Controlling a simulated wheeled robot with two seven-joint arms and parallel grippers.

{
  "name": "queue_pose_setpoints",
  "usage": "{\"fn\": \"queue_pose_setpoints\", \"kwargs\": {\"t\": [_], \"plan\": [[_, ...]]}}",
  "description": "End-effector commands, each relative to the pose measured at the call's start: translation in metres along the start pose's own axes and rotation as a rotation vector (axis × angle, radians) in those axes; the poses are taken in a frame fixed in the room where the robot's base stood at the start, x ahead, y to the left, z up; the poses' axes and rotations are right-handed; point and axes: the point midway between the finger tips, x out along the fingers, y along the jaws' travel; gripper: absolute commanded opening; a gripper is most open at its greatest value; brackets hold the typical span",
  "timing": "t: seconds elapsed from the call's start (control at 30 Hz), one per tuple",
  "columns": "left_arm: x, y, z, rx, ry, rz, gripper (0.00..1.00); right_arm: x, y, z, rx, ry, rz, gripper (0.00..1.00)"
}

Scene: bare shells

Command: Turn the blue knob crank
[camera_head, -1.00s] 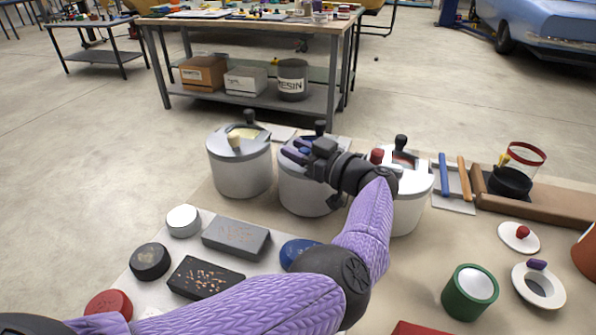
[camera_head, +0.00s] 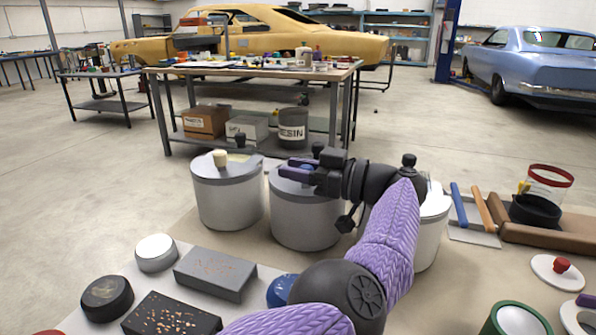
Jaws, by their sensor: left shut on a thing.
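Three grey-white round canisters with cranks on their lids stand in a row. The middle canister (camera_head: 303,214) carries the blue knob (camera_head: 296,173), which shows as a blue-purple piece at its lid. My left gripper (camera_head: 300,176) reaches over this lid from the right, lying nearly level, and is shut on the blue knob. My gripper and wrist hide much of the lid and crank. The left canister (camera_head: 227,200) has a cream knob (camera_head: 220,158). The right canister (camera_head: 433,232) is mostly behind my left arm. My right gripper is out of view.
A grey block (camera_head: 215,272), a black block (camera_head: 170,317) and round lids lie in front of the canisters.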

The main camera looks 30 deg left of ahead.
Motion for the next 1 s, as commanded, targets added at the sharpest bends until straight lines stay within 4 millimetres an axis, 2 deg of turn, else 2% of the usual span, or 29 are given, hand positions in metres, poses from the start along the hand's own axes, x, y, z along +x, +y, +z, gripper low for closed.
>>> {"fn": "queue_pose_setpoints", "kwargs": {"t": [0.07,0.1,0.27,0.57,0.67,0.8,0.9,1.0], "plan": [[0.001,0.0,-0.003,-0.005,0.005,0.002,0.0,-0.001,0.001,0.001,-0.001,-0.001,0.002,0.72],[0.001,0.001,-0.003,-0.005,0.005,0.002,0.38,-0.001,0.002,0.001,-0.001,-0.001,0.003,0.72],[0.001,0.0,-0.002,-0.004,0.004,0.001,0.72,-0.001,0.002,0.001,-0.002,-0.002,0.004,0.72],[0.0,0.0,-0.005,-0.004,0.002,0.001,0.72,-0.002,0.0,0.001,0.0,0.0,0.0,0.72],[0.001,0.0,-0.026,-0.006,0.002,0.002,0.72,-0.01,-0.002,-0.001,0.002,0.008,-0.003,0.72],[0.001,0.0,-0.064,-0.009,0.002,0.001,0.72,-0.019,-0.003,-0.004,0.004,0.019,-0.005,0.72],[0.001,0.0,-0.084,-0.006,0.003,0.001,0.72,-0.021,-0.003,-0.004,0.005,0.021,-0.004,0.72],[0.001,0.001,-0.095,-0.004,0.003,0.001,0.72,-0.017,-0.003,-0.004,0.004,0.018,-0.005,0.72]]}}
